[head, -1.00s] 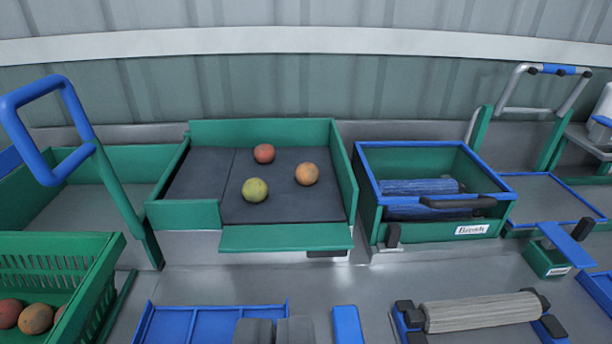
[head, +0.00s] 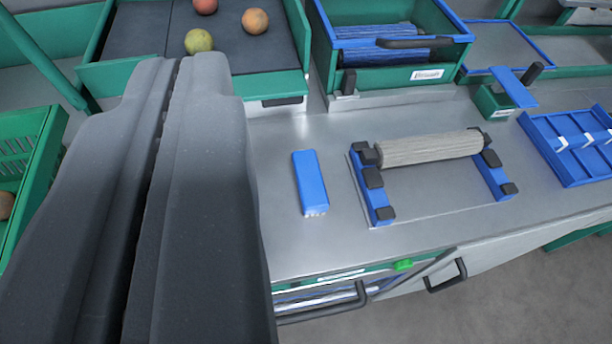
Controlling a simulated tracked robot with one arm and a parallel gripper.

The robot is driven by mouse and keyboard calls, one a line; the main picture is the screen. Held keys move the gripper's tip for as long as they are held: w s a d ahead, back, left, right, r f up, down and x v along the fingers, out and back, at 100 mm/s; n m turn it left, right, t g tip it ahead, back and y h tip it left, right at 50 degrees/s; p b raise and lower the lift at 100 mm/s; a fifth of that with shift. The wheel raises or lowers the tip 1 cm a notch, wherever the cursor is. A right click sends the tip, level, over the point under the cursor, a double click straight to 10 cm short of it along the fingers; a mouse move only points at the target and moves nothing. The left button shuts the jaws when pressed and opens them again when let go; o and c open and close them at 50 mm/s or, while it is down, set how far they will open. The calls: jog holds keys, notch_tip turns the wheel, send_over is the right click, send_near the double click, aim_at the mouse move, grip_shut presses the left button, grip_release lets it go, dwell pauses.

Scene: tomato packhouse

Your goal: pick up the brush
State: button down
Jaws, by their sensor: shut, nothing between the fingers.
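A small blue block (head: 310,182) with a pale, bristle-like fringe along its near end lies flat on the grey metal bench. It looks like the brush, though the bristles are hardly visible. My gripper (head: 184,65) is shut and empty. It fills the left of the view, left of the blue block and apart from it in the picture. Its fingertips show in front of the green, dark-floored tray (head: 152,30), and it hides part of the bench. A ribbed pale roller (head: 430,149) rests on a blue stand right of the block.
A green box (head: 390,78) with a blue rim, black handle and blurred label holds blue striped rolls. Several round fruits lie in the dark-floored tray. A blue divided tray (head: 568,145) is at right. Drawer handles stick out at the bench front. Bench around the block is clear.

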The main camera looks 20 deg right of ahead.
aim_at(312, 184)
jog(key=c, duration=2.1)
grip_release()
jog(key=shift+c, duration=0.2)
